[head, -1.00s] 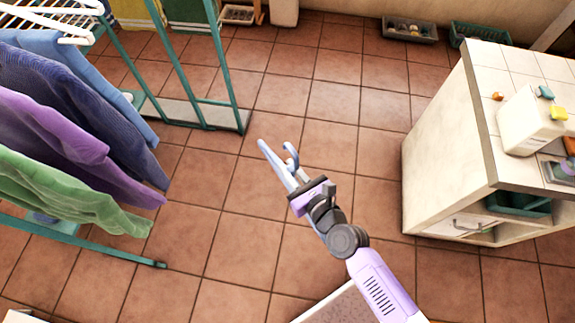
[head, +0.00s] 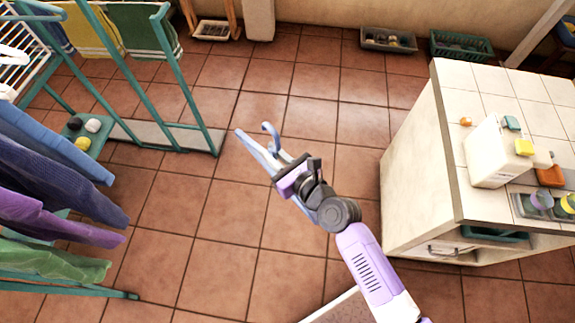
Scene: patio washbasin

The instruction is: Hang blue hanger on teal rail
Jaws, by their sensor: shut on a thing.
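My gripper (head: 284,177) is shut on a light blue hanger (head: 256,150) and holds it in the air over the tiled floor, near the middle of the head view. The hanger's hook (head: 272,135) points up toward the top of the picture. At the left stands a teal rack, with a teal post (head: 188,82) up and left of the hanger. The rail bearing the hanging garments lies mostly beyond the left edge. A blue (head: 60,150), a navy (head: 60,188), a purple (head: 60,220) and a green garment (head: 50,262) hang there. The hanger is clear of the rack.
A tiled white counter (head: 440,170) with bottles and sponges stands at the right. The rack's grey base (head: 150,133) and a teal foot (head: 80,287) reach out over the floor. Crates (head: 388,40) line the back wall.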

